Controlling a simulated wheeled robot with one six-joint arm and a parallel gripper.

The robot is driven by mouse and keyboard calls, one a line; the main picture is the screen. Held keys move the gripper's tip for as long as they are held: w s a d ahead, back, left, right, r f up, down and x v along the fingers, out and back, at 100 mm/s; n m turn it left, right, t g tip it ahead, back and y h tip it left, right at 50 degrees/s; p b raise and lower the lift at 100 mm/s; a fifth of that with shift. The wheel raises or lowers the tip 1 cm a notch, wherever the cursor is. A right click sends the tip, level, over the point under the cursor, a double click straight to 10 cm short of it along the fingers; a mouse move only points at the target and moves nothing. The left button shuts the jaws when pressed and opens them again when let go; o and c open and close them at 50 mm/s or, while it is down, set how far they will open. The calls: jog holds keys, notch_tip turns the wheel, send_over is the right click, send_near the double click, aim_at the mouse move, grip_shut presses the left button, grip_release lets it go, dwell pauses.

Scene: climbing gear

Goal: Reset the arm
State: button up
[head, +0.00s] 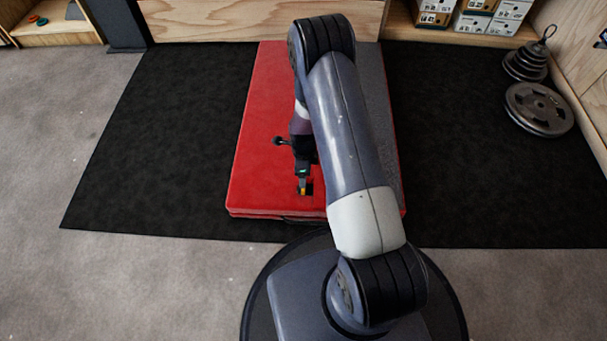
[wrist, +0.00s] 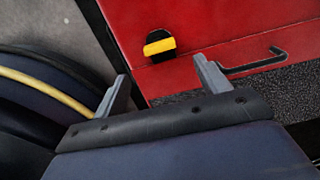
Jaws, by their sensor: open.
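My gripper (wrist: 161,82) is open in the wrist view, its two grey fingers wide apart with nothing between them. A small black and yellow object (wrist: 160,46) lies on the red mat beyond the fingertips, apart from them. In the head view my arm reaches out over the mat (head: 262,130) and bends down, so my gripper (head: 303,183) is low over its near end. The yellow of the small object (head: 303,190) shows there, partly hidden by the gripper.
The mat rests on black flooring (head: 165,130). Weight plates (head: 539,109) are at the right, and boxes (head: 474,22) stand on a shelf behind. Grey carpet on the left is clear.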

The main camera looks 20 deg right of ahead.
jog(key=shift+r, duration=0.9)
jog(key=shift+f, duration=0.1)
notch_tip(320, 180, down, 11)
jog(key=b, duration=0.4)
jog(key=shift+r, duration=0.2)
jog(key=shift+f, duration=0.1)
jog(key=shift+n, duration=0.3)
